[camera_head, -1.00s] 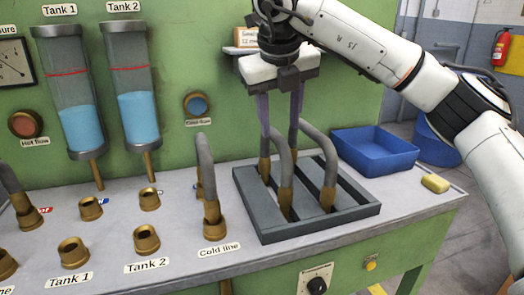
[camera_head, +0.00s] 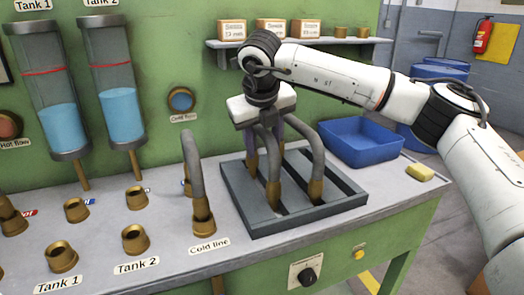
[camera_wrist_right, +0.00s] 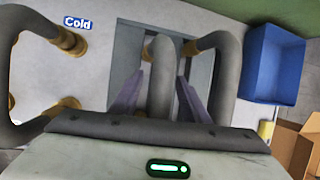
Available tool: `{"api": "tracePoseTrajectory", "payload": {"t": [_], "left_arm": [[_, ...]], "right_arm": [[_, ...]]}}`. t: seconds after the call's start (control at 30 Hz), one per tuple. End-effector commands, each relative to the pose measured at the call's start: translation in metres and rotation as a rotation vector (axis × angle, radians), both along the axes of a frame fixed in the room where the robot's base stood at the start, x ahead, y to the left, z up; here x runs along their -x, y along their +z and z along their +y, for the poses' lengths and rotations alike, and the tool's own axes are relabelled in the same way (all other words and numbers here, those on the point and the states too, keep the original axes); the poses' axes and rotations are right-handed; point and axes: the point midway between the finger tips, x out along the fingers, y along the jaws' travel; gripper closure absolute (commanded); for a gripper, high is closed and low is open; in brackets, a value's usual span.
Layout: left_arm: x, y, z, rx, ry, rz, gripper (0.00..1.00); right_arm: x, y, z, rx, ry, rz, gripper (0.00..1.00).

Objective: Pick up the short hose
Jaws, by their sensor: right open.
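Two grey bent hoses with brass ends stand in the slotted dark grey rack (camera_head: 240,205). One, the nearer-left hose (camera_head: 269,160), looks smaller than the right hose (camera_head: 309,140); which is the short one is hard to tell. My right gripper (camera_head: 262,155) is lowered over the rack, partly hidden behind the hoses. In the right wrist view my open right gripper (camera_wrist_right: 160,80) has its two purple fingers on either side of the middle hose (camera_wrist_right: 160,65), with gaps visible. The right hose (camera_wrist_right: 228,70) stands beside them. My left gripper is out of view.
Another grey hose (camera_head: 195,170) stands in the cold line socket left of the rack. A blue bin (camera_head: 365,150) and a yellow sponge (camera_head: 420,172) lie to the right. Brass sockets (camera_head: 134,238) stand at the left. A shelf with boxes (camera_head: 272,30) hangs above.

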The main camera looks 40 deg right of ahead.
Motion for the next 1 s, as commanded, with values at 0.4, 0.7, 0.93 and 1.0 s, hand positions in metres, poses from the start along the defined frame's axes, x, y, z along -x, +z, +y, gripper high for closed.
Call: {"api": "tracePoseTrajectory", "payload": {"t": [0.4, 0.7, 0.93, 1.0], "left_arm": [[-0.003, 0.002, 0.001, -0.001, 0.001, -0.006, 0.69], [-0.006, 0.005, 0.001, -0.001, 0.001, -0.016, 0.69], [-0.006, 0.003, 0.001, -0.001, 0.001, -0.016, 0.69], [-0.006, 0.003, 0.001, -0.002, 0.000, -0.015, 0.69]], "right_arm": [[0.000, 0.000, 0.000, 0.000, 0.000, 0.000, 1.00], [-0.001, 0.003, 0.000, -0.001, 0.000, -0.003, 1.00], [-0.001, 0.035, 0.001, -0.002, 0.000, -0.007, 1.00], [-0.001, 0.050, 0.001, -0.002, 0.000, -0.008, 1.00]]}}
